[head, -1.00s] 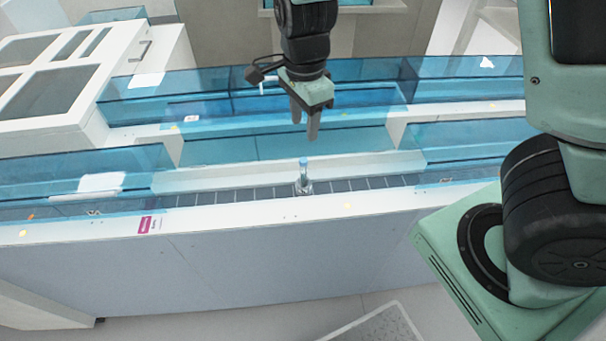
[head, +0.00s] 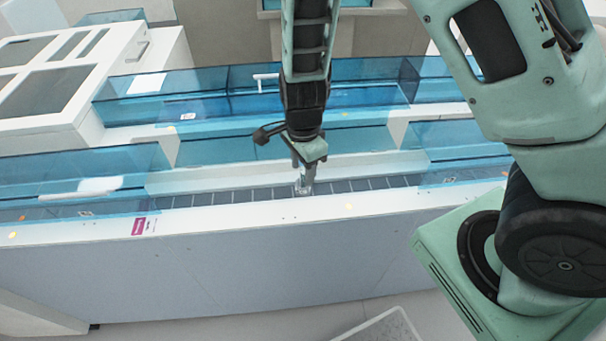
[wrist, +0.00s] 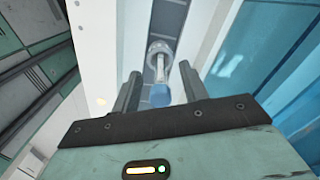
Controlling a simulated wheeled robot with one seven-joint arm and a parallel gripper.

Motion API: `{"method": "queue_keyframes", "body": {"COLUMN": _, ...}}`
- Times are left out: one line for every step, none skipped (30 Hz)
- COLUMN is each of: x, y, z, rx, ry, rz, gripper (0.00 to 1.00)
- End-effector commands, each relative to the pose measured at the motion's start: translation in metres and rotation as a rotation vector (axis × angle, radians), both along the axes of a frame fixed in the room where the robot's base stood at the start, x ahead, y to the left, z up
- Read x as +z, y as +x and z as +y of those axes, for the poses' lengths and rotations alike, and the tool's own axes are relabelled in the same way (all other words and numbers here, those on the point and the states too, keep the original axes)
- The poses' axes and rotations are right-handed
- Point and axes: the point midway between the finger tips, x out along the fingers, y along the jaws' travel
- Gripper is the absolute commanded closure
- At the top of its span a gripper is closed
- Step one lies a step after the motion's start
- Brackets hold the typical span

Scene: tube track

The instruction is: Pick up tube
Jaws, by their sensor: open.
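The tube (wrist: 158,92) has a blue cap and stands in a clear round holder (wrist: 160,50) on the dark track (wrist: 175,14). In the wrist view the capped end lies between the two fingers of my gripper (wrist: 158,88), with gaps on both sides. My gripper is open. In the head view my gripper (head: 304,178) points down over the track at the tube's place. It hides most of the tube, and only the holder (head: 304,190) shows at the fingertips.
Blue see-through guards (head: 80,180) line the track (head: 240,196) at left, right and behind. A white front ledge (head: 230,219) with a pink label (head: 139,226) runs along the near side. A white cabinet (head: 60,95) stands at the left.

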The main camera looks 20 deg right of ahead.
Motion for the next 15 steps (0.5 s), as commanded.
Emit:
{"method": "queue_keyframes", "body": {"x": -0.0036, "y": 0.0001, "z": -0.0002, "rx": -0.001, "ry": 0.001, "rz": 0.000, "gripper": 0.56}}
{"method": "queue_keyframes", "body": {"x": -0.0043, "y": 0.0003, "z": -0.0001, "rx": -0.001, "ry": 0.001, "rz": -0.001, "gripper": 0.56}}
{"method": "queue_keyframes", "body": {"x": -0.0048, "y": 0.0005, "z": 0.0001, "rx": -0.001, "ry": 0.001, "rz": -0.002, "gripper": 0.56}}
{"method": "queue_keyframes", "body": {"x": -0.0048, "y": 0.0005, "z": 0.0001, "rx": -0.001, "ry": 0.001, "rz": -0.002, "gripper": 0.56}}
{"method": "queue_keyframes", "body": {"x": -0.0047, "y": 0.0006, "z": 0.0002, "rx": -0.001, "ry": 0.001, "rz": -0.002, "gripper": 0.56}}
{"method": "queue_keyframes", "body": {"x": -0.0045, "y": 0.0006, "z": 0.0002, "rx": -0.001, "ry": 0.001, "rz": -0.002, "gripper": 0.56}}
{"method": "queue_keyframes", "body": {"x": -0.0045, "y": 0.0005, "z": 0.0002, "rx": -0.001, "ry": 0.001, "rz": -0.002, "gripper": 0.56}}
{"method": "queue_keyframes", "body": {"x": -0.0044, "y": 0.0005, "z": 0.0002, "rx": -0.001, "ry": 0.001, "rz": -0.002, "gripper": 0.56}}
{"method": "queue_keyframes", "body": {"x": -0.0044, "y": 0.0005, "z": 0.0002, "rx": -0.001, "ry": 0.001, "rz": -0.002, "gripper": 0.62}}
{"method": "queue_keyframes", "body": {"x": -0.0044, "y": 0.0005, "z": 0.0002, "rx": 0.000, "ry": 0.001, "rz": -0.002, "gripper": 0.70}}
{"method": "queue_keyframes", "body": {"x": -0.0044, "y": 0.0005, "z": 0.0002, "rx": 0.000, "ry": 0.001, "rz": -0.002, "gripper": 0.78}}
{"method": "queue_keyframes", "body": {"x": -0.0043, "y": 0.0004, "z": 0.0002, "rx": 0.000, "ry": 0.001, "rz": -0.002, "gripper": 0.90}}
{"method": "queue_keyframes", "body": {"x": -0.0043, "y": 0.0004, "z": 0.0002, "rx": 0.000, "ry": 0.001, "rz": -0.002, "gripper": 0.93}}
{"method": "queue_keyframes", "body": {"x": -0.0043, "y": 0.0004, "z": 0.0001, "rx": 0.000, "ry": 0.000, "rz": -0.002, "gripper": 0.93}}
{"method": "queue_keyframes", "body": {"x": -0.0043, "y": 0.0004, "z": 0.0002, "rx": 0.000, "ry": 0.001, "rz": -0.002, "gripper": 0.93}}
